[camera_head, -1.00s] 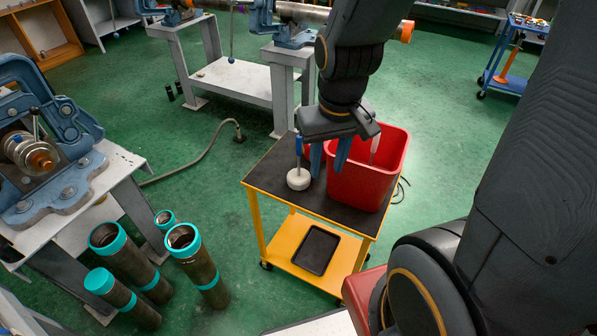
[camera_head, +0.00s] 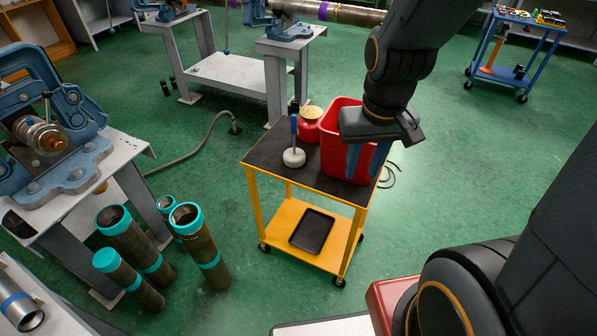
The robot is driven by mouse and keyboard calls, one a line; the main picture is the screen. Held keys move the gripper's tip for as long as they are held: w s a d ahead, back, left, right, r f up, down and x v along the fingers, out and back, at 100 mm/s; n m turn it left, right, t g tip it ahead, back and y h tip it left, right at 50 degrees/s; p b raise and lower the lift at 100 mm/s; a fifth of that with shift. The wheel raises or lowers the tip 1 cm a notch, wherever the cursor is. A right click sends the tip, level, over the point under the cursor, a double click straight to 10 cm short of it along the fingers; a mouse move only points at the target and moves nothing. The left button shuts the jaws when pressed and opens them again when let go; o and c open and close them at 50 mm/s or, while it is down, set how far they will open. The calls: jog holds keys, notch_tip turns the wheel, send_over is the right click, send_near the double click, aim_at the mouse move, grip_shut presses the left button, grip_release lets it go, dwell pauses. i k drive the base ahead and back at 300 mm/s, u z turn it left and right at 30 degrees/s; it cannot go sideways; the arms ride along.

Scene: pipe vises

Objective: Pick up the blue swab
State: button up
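The blue swab (camera_head: 294,139) has a blue handle and a round white head. It stands upright, head down, on the dark top of the yellow cart (camera_head: 267,160), near its left side. My gripper (camera_head: 365,162) is to the right of the swab, in front of the red bin. Its two blue fingers point down and are spread apart, with nothing visible between them. The swab is apart from the gripper and in clear view.
The red bin (camera_head: 335,118) stands on the cart's right side, partly hidden by my gripper. A red pot (camera_head: 308,131) with a tan top stands behind the swab. A black tray (camera_head: 312,229) lies on the lower shelf. Several pipes (camera_head: 127,237) stand on the floor at left.

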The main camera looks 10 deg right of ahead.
aim_at(294, 158)
jog(key=k, duration=0.15)
jog(key=u, duration=1.1)
jog(key=i, duration=0.5)
